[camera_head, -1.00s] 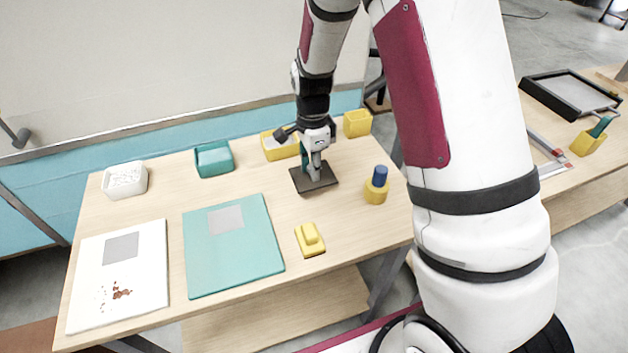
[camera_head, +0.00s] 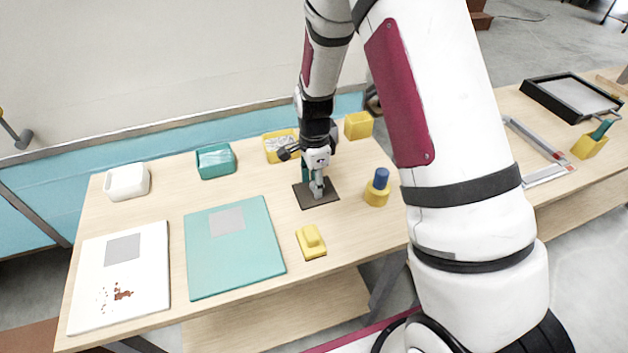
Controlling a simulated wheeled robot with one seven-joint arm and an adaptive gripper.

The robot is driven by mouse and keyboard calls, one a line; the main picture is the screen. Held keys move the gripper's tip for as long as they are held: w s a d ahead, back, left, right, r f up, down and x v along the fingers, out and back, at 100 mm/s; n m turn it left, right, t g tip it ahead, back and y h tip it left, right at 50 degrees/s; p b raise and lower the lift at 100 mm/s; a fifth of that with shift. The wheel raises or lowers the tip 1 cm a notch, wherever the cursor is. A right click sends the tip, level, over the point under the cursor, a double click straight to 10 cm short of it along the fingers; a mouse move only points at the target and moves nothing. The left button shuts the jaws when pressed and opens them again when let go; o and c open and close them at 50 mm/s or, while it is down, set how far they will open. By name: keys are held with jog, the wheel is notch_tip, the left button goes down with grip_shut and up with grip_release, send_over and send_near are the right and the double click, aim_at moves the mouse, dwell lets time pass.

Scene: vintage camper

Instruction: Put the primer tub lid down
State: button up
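My gripper (camera_head: 316,189) points down at the middle of a flat dark square plate (camera_head: 305,200), which I take to be the primer tub lid. The plate has moved together with the gripper, so the gripper appears shut on it, though the fingertips are too small to see clearly. A small teal part shows beside the fingers. The plate is level, over the right half of the table; I cannot tell whether it touches the wood. No label shows which tub holds primer. A yellow tub (camera_head: 270,155) stands behind the gripper, partly hidden by the wrist.
On the table (camera_head: 165,205) are a white tub (camera_head: 127,193), a teal tub (camera_head: 216,172), another yellow tub (camera_head: 358,131), a blue-topped yellow holder (camera_head: 377,195), a yellow block (camera_head: 311,246), a teal panel (camera_head: 240,265) and a white panel (camera_head: 140,275). Bare wood lies left of the plate.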

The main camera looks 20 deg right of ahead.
notch_tip(320, 180, up, 13)
jog(key=s+r+n+t, duration=0.2)
jog(key=s+r+n, duration=0.7)
jog(key=r, duration=0.4)
jog(key=s+r+n+t, duration=0.3)
jog(key=s+n, duration=0.6)
jog(key=s, duration=0.7)
jog(key=shift+v, duration=0.95)
